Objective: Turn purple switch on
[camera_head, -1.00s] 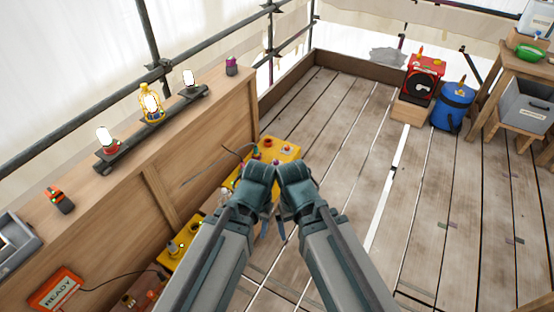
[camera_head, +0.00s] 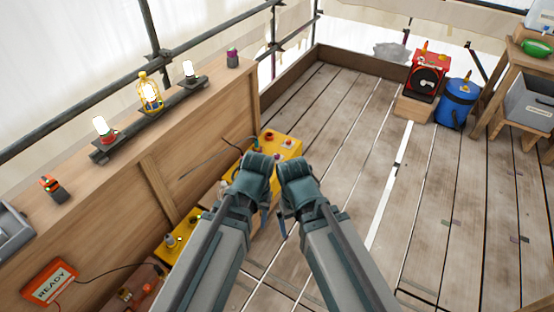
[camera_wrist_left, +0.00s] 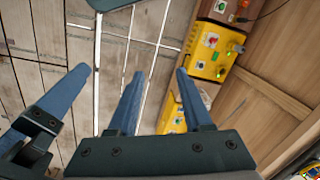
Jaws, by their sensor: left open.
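A yellow control box (camera_head: 286,137) with small coloured controls, some reddish, stands on the floor by the wooden wall, partly hidden behind my arms. In the left wrist view yellow boxes with green and red controls (camera_wrist_left: 212,52) lie beyond and right of the fingers. My left gripper (camera_head: 266,218) is mostly hidden by its arm; in the left wrist view (camera_wrist_left: 157,75) its two blue fingers are apart and nothing shows between them. A blue finger of my right gripper (camera_head: 281,224) hangs close beside it; its opening is unclear.
Lit lamps (camera_head: 150,95) stand on a rail on the wall's ledge, with a dark purple-topped object (camera_head: 232,57) further along. A READY sign (camera_head: 49,284) is at lower left. A red machine (camera_head: 428,75) and blue drum (camera_head: 456,105) stand far right. The floor between is clear.

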